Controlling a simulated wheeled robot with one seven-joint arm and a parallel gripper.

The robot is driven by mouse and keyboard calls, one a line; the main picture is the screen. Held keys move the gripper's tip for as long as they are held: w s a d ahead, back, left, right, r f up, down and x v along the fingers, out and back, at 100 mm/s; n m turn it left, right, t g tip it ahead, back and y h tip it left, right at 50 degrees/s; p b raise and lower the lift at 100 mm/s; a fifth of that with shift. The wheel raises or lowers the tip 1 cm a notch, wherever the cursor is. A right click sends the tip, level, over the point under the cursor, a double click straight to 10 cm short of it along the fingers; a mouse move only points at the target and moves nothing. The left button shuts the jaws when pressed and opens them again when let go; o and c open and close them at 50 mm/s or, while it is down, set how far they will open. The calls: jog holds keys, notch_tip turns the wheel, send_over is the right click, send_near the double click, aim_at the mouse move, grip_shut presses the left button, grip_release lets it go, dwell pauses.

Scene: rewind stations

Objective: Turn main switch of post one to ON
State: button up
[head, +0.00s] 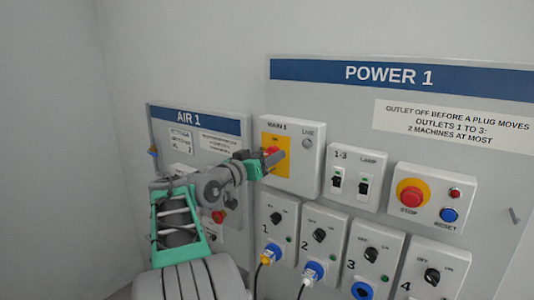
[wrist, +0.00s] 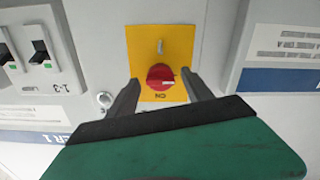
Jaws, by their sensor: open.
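The main switch is a red knob (wrist: 160,77) on a yellow plate (wrist: 178,45), seen upside down in the wrist view with the ON mark at the plate's lower edge. A small pale mark on the knob points to the right there. My gripper is open, with one finger on each side of the knob (wrist: 162,92). I cannot tell whether the fingers touch it.
The POWER 1 board (head: 390,90) has switches 1-3 (head: 350,183), a red stop button (head: 411,194) and a blue reset button (head: 449,214) to the right. Outlets with blue plugs (head: 313,270) are below. The AIR 1 board (head: 230,150) is left. A grey lamp (head: 307,143) is near the knob.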

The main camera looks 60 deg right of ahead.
jog(key=shift+c, duration=0.2)
grip_shut()
jog(key=shift+f, duration=0.1)
dwell(0.4)
